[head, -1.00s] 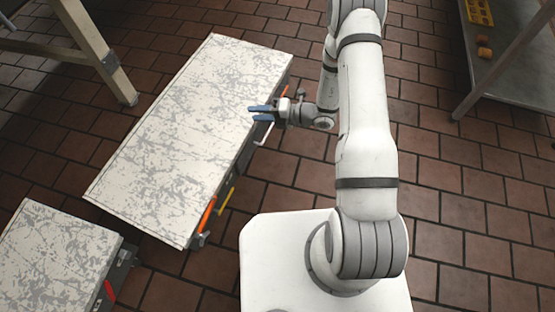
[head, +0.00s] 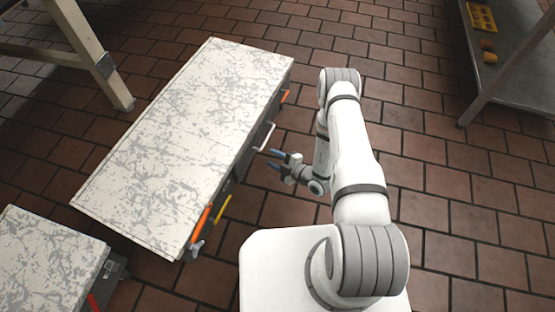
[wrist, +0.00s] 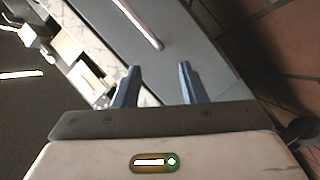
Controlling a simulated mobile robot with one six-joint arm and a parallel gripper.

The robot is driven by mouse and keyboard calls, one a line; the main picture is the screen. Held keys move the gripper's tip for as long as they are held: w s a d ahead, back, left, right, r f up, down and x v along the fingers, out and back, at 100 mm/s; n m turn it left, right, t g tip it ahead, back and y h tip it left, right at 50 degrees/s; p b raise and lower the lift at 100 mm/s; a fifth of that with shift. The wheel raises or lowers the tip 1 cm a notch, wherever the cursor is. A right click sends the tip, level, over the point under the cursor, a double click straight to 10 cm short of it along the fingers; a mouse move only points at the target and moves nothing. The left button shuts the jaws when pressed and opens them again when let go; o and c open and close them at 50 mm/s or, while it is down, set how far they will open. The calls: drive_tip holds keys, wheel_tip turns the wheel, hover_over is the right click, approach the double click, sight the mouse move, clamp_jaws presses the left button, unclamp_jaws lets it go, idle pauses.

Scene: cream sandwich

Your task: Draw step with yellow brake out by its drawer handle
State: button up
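The step (head: 185,130) has a worn white top and a dark side facing me. A yellow brake lever (head: 222,207) is on that side near its front end. A pale bar handle (head: 264,136) stands out from the side near its middle. It also shows in the wrist view as a light bar (wrist: 138,22) beyond the fingers, up and left of the gap. My gripper (head: 275,159) is beside the step, right of the handle and apart from it. In the wrist view my gripper (wrist: 158,84) has its blue fingers spread, with nothing between them.
Orange levers (head: 200,224) sit at both ends of the step's side. A second step (head: 45,265) with a red lever (head: 94,302) is at lower left. A metal table (head: 515,60) stands at upper right. Tiled floor is clear right of the step.

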sight(258, 150)
drive_tip(key=b+x, duration=0.2)
drive_tip(key=x, duration=0.5)
drive_tip(key=shift+w+a, duration=0.1)
drive_tip(key=shift+a, duration=0.05)
clamp_jaws()
drive_tip(key=shift+f, duration=0.15)
idle(1.2)
